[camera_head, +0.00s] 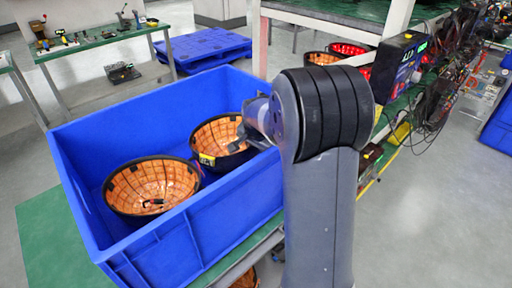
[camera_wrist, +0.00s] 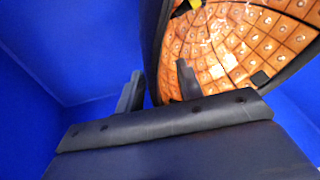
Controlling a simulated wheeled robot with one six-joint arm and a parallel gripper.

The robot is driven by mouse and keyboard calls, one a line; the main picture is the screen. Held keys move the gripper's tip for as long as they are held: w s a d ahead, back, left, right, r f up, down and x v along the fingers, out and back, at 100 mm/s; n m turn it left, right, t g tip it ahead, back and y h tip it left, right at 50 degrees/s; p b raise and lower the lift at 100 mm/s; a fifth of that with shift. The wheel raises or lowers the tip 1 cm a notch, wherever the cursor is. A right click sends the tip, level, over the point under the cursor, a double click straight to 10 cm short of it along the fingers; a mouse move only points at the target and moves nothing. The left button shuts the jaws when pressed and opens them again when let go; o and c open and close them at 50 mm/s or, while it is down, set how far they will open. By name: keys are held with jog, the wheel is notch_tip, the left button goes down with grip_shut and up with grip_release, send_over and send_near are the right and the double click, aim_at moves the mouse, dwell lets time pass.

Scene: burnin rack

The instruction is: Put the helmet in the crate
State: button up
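The blue crate (camera_head: 190,235) stands at the left of the head view. Two helmets lie in it with their orange-lined hollows facing up. One helmet (camera_head: 150,187) is at the near left; the other helmet (camera_head: 213,137) is at the far right, beside my gripper (camera_head: 243,138). In the wrist view, a helmet (camera_wrist: 235,45) fills the upper right. My gripper's fingers (camera_wrist: 159,86) are apart there, one on each side of its dark rim. Orange lining shows between the rim and the right finger. My arm hides part of the gripper in the head view.
A green-topped bench (camera_head: 100,38) with small tools stands at the far left. A blue pallet (camera_head: 205,48) lies behind the crate. A rack to the right holds more helmets, one orange-lined (camera_head: 322,58) and one red (camera_head: 347,49), plus a display box (camera_head: 397,68) and cables.

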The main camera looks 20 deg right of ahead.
jog(key=v, duration=1.2)
jog(key=x, duration=1.1)
jog(key=shift+w+f, duration=0.1)
jog(key=shift+f, duration=0.25)
notch_tip(320, 180, up, 3)
jog(key=shift+w, duration=0.1)
jog(key=shift+r, duration=0.55)
jog(key=shift+f, duration=0.15)
